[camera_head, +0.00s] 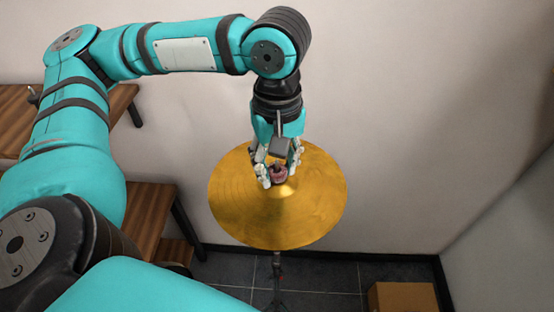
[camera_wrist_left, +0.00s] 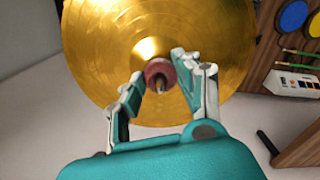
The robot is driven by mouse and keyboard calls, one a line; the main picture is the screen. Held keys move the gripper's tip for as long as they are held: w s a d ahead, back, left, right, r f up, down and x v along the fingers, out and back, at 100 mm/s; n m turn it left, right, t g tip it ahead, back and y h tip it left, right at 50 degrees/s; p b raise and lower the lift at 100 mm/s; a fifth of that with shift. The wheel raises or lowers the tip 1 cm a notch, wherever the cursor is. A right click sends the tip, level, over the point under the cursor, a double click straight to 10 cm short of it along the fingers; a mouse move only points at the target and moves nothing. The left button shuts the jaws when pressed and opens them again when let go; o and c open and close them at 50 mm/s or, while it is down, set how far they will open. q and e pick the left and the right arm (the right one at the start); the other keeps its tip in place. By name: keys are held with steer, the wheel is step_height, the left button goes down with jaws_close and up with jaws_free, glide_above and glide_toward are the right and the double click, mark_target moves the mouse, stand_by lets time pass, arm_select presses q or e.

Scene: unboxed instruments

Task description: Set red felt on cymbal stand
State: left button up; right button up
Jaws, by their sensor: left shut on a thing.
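The gold cymbal (camera_head: 240,208) lies roughly level on the cymbal stand (camera_head: 277,270), whose dark pole shows below the disc. The red felt (camera_head: 278,173) is over the cymbal's centre. My left gripper (camera_head: 279,177) points down there, its fingers on either side of the felt and shut on it. In the left wrist view the felt (camera_wrist_left: 161,74) is between the fingertips of the gripper (camera_wrist_left: 160,80), and the stand's rod tip shows in the felt's middle. Whether the felt touches the cymbal cannot be told. My right gripper is out of view.
Wooden tables (camera_head: 150,210) stand at the left. A cardboard box (camera_head: 403,297) sits on the dark tiled floor at the lower right. Pale walls are behind and right of the cymbal. In the left wrist view, a wooden surface (camera_wrist_left: 262,62) with coloured discs and brushes is at the right.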

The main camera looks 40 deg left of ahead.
arm_select(q)
steer(key=o, duration=0.7)
step_height(320, 180, up, 12)
stand_by(0.5)
stand_by(0.6)
